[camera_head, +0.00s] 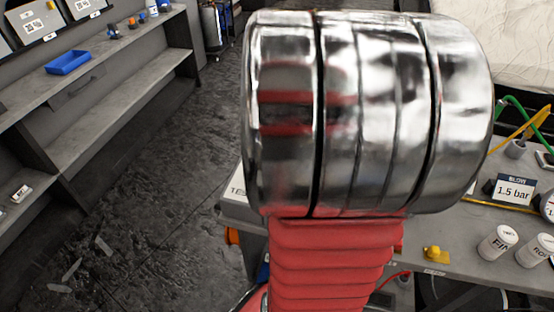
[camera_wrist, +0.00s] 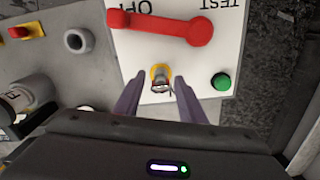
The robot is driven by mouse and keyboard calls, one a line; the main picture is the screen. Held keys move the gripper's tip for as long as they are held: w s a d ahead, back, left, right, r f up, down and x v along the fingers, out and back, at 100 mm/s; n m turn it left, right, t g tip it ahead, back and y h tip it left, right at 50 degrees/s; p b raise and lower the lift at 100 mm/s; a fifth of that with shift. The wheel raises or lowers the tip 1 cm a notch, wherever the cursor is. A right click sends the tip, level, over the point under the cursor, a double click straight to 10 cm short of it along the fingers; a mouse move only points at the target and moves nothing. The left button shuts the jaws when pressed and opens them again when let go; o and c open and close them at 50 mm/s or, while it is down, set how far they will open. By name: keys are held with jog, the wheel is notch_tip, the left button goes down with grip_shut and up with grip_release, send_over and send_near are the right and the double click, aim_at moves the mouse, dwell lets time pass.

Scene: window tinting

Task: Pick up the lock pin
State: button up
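In the wrist view, a small metal pin-like piece, which looks like the lock pin (camera_wrist: 161,85), sits at a yellow ring (camera_wrist: 160,71) on a white panel (camera_wrist: 137,62). My gripper (camera_wrist: 159,86) is open, with one purple-grey finger on each side of the pin and a visible gap to each. I cannot tell how deep the fingertips reach. The gripper and the pin are not visible in the head view, where my own arm fills the middle.
A green button (camera_wrist: 221,81) is right of the pin on the panel. A grey round fitting (camera_wrist: 78,40) is to the left. In the head view, the grey bench (camera_head: 462,262) holds white jars (camera_head: 497,243), a yellow piece (camera_head: 435,254) and a "1.5 bar" sign (camera_head: 514,190).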

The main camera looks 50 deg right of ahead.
jog(key=shift+f, duration=0.3)
jog(key=shift+c, duration=0.3)
grip_shut()
dwell(0.3)
